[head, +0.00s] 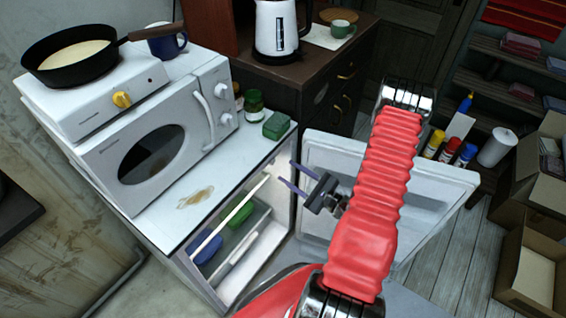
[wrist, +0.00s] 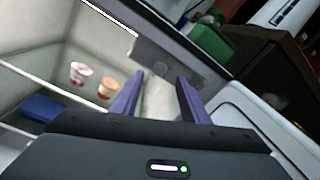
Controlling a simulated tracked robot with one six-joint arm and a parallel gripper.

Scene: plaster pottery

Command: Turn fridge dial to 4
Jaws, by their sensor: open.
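The small white fridge (head: 160,228) stands open in the head view, its door (head: 440,178) swung out to the right. My gripper (head: 288,174) is at the fridge opening, near the upper right inner wall. In the wrist view its two purple fingers (wrist: 160,77) are apart with nothing clearly held between them. A grey, partly see-through housing (wrist: 166,60) on the fridge's inner wall is just beyond the fingertips. The dial cannot be clearly made out there, and no number or pointer can be read. The dial is not visible in the head view.
Inside the fridge are two small cups (wrist: 80,72) and a blue box (wrist: 45,108). A microwave (head: 155,150), a jar (head: 254,102) and a green box (head: 276,125) stand on top. The open door borders my arm on the right.

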